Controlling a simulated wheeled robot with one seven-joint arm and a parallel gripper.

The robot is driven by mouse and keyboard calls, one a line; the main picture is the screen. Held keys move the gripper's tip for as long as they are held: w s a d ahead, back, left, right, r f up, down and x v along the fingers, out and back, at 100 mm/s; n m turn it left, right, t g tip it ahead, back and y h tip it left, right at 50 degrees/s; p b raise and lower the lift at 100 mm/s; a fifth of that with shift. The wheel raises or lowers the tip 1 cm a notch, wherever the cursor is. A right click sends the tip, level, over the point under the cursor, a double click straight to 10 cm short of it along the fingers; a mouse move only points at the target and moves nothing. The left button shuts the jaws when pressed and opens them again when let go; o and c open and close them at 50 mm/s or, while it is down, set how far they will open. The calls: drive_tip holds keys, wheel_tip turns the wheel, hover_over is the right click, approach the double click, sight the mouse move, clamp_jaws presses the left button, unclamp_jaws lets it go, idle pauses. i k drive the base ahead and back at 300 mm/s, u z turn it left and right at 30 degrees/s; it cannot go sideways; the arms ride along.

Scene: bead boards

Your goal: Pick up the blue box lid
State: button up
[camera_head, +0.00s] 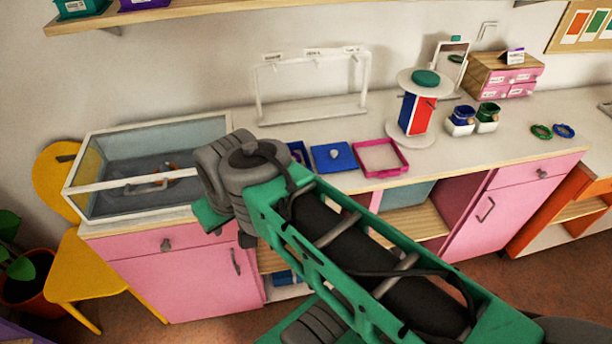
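My green and grey arm reaches across the picture from the lower right, with a grey joint left of the box. My gripper cannot be made out, so its opening and hold are not shown.
A pink open tray (381,157) lies just right of the lid. A white rack (312,107) stands behind. A glass case (150,170) is at left, a red-and-blue carousel (417,112) at right. A yellow chair (85,270) stands lower left.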

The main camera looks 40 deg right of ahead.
sight(335, 157)
drive_tip(key=z, duration=1)
drive_tip(key=i, duration=0.5)
drive_tip(key=k, duration=0.45)
drive_tip(key=z, duration=0.6)
drive_tip(key=i, duration=0.55)
drive_tip(key=u, duration=3.75)
